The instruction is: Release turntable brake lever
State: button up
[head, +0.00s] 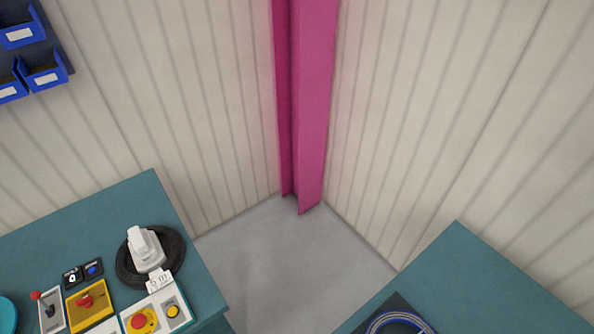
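A lever with a red knob (36,296) is mounted on a light grey plate (48,318) on the left teal bench, at the lower left of the head view. It leans toward the upper left. To its right, a yellow plate (100,312) carries a red handle (85,300). I cannot tell for certain which of the two is the turntable brake lever. Two small black signs stand behind them, one with a white padlock mark (73,277) and one with a blue mark (93,269). My gripper is not in view. No turntable can be made out for certain.
The left bench (80,220) also holds a control box with a red button (142,321), a black coil (172,248) and a white device (144,248). A right bench (470,275) bears a cable coil (395,322). Bare floor (285,265) lies between, before a magenta column (312,110).

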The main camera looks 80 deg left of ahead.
aim_at(36, 295)
jog(key=u, duration=4.7)
jog(key=i+j, duration=0.1)
jog(key=i, duration=0.45)
jog(key=i+j, duration=0.15)
jog(key=i, duration=0.35)
jog(key=l+z, duration=0.05)
